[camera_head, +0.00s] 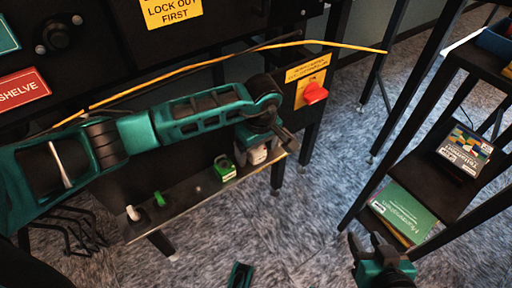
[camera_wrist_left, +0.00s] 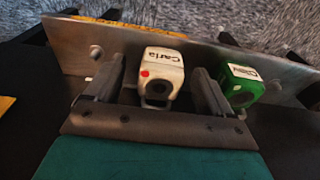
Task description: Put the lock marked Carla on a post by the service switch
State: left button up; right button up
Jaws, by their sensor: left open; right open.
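The white lock marked Carla (camera_wrist_left: 163,72) sits against a metal rail (camera_wrist_left: 215,62), with a red dot on its face. It shows partly in the head view (camera_head: 257,155), under my left gripper (camera_head: 272,142). In the left wrist view my left gripper (camera_wrist_left: 157,92) is open, with one finger on each side of the white lock; I cannot tell whether they touch it. The service switch is a red knob (camera_head: 315,92) on a yellow plate (camera_head: 303,72), right of my left gripper. My right gripper (camera_head: 373,252) is open and empty at the lower right.
A green lock (camera_wrist_left: 241,85) stands just right of the white one and also shows in the head view (camera_head: 225,168). Small white and green pieces (camera_head: 159,198) lie along the ledge (camera_head: 185,205). A yellow cable (camera_head: 225,63) crosses above my left arm. A dark shelf (camera_head: 440,180) holds boxes.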

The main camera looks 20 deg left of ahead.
pick_arm(q)
jog(key=r, duration=0.2)
jog(key=r+p, duration=0.1)
jog(key=r, duration=0.3)
jog(key=shift+s+d+r+p, duration=0.15)
jog(key=shift+d+p, duration=0.1)
jog(key=shift+p, duration=0.1)
jog(key=shift+s+d+r, duration=0.1)
jog(key=shift+r, duration=0.5)
